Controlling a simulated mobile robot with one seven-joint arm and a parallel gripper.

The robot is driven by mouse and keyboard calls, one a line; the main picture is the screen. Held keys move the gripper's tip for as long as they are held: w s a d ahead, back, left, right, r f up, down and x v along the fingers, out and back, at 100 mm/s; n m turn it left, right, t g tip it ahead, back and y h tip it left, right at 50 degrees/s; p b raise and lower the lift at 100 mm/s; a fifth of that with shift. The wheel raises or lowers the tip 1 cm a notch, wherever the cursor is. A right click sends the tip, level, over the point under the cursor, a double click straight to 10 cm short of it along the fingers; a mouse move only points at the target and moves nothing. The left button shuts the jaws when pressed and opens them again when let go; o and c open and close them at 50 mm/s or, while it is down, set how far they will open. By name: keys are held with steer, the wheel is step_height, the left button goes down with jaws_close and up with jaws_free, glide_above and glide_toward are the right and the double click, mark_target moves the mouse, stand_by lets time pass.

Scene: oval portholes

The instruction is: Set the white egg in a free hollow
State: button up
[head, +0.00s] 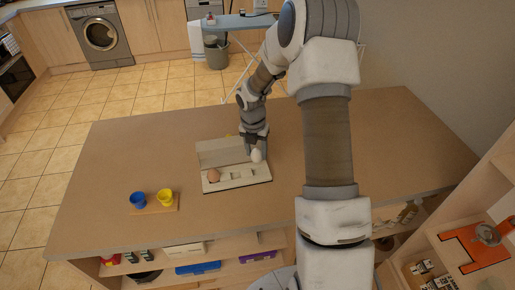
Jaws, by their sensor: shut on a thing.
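The white egg (257,155) is at the tip of my gripper (256,148), which is shut on it. It shows over the right part of a pale egg holder (236,184) on the brown table. Whether the egg touches the holder I cannot tell. The holder has a row of hollows along its front and a raised flat panel (222,152) behind. A brown egg (213,175) sits in the left hollow. The hollows in the middle (236,176) and on the right look empty. My gripper hides part of the holder's back right.
A blue cup (138,200) and a yellow cup (165,197) stand on a small wooden board left of the holder. A small yellow thing shows behind the panel. The table (120,150) is otherwise clear on the left. Shelves (230,262) with boxes lie below the front edge.

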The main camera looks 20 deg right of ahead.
mark_target(256, 159)
steer(key=shift+f+b, duration=1.75)
steer(key=shift+f, duration=0.2)
steer(key=shift+f, duration=1.05)
stand_by(1.2)
steer(key=o, duration=1.1)
steer(key=shift+c, duration=0.2)
steer(key=shift+r+p, duration=3.05)
steer(key=shift+r, duration=0.5)
